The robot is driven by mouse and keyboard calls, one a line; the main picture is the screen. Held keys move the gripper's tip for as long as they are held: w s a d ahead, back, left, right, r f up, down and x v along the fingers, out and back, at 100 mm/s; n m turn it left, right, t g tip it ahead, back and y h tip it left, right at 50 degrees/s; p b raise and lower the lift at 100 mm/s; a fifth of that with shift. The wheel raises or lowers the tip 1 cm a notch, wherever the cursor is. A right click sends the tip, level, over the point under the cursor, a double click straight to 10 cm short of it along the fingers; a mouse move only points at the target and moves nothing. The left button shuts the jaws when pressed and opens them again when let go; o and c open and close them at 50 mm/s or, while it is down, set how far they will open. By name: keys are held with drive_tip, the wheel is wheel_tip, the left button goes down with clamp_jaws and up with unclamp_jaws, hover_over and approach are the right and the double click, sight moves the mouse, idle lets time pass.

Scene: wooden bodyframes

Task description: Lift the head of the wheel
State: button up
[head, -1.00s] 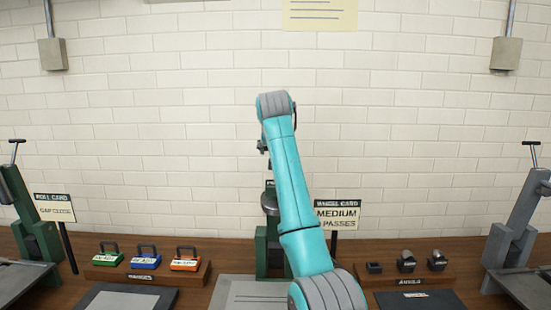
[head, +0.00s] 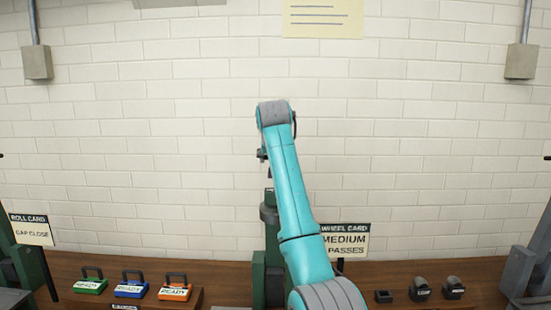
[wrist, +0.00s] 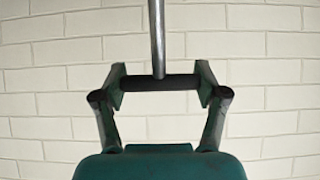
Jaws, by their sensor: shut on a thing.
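My gripper (wrist: 160,85) is shut on a dark crossbar (wrist: 146,84) in the wrist view. The bar lies level between the two fingers and meets a bare steel rod (wrist: 158,35) that runs up out of the picture. In the head view, a dark green wheel machine (head: 260,272) stands at the middle of the bench. A grey rounded part (head: 268,213) shows near its top. My teal arm covers much of the machine and the gripper there. I cannot tell from the head view where the wheel's head touches the lower part.
A wheel card (head: 345,243) reading "MEDIUM" and "PASSES" stands to the right. Green, blue and orange handled blocks (head: 131,290) sit at the left. Several small grey and dark pieces (head: 420,289) sit at the right. Other machines (head: 531,265) stand at both edges before a white brick wall.

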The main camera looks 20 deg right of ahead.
drive_tip(key=o, duration=1.7)
drive_tip(key=shift+w, duration=0.1)
drive_tip(key=v, duration=1.2)
drive_tip(key=shift+f, duration=0.15)
